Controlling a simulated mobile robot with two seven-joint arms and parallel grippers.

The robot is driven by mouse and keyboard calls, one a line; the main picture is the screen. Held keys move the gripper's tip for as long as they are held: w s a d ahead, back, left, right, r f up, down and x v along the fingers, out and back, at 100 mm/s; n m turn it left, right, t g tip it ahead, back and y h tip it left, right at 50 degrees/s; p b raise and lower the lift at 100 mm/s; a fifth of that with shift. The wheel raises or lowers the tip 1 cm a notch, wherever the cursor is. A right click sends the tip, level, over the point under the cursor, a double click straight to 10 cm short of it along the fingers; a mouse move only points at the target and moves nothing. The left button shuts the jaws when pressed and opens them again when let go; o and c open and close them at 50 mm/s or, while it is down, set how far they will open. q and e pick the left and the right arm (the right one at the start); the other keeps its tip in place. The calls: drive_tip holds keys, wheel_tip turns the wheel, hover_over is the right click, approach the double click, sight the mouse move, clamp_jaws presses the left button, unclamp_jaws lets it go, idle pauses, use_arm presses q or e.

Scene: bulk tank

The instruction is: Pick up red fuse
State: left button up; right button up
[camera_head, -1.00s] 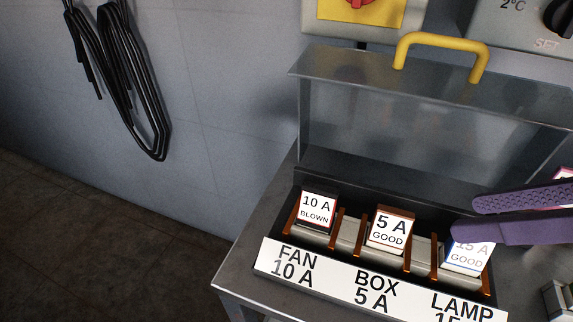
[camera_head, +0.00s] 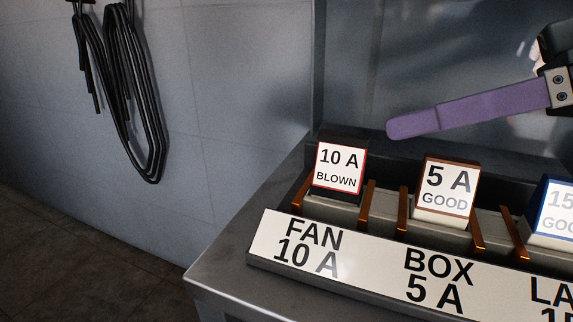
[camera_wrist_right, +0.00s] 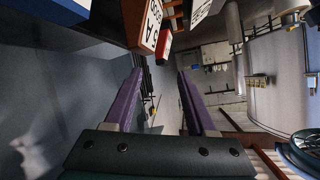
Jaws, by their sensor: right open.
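The red-edged fuse (camera_head: 340,168), marked 10 A BLOWN, sits upright in the FAN slot of the fuse box in the head view. Its red side (camera_wrist_right: 163,46) shows in the right wrist view, ahead of the fingers near the top. My right gripper (camera_wrist_right: 160,72) is open, with nothing between its two purple fingers. In the head view one purple finger (camera_head: 470,112) shows, pointing left above the 5 A fuse, its tip to the upper right of the red fuse and apart from it. My left gripper is not in view.
The brown 5 A GOOD fuse (camera_head: 447,187) stands in the BOX slot, right of the red one. A blue 15 A fuse (camera_head: 556,208) is at the right edge. The label strip (camera_head: 345,262) fronts the box. Black cable (camera_head: 125,95) hangs on the left wall.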

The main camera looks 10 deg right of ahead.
sight(358, 144)
drive_tip(key=shift+b+x, duration=0.75)
drive_tip(key=shift+x, duration=2.05)
drive_tip(key=shift+s+f, duration=0.15)
drive_tip(key=shift+f, duration=0.05)
drive_tip(key=shift+c, duration=0.3)
drive_tip(key=shift+c, duration=0.8)
clamp_jaws()
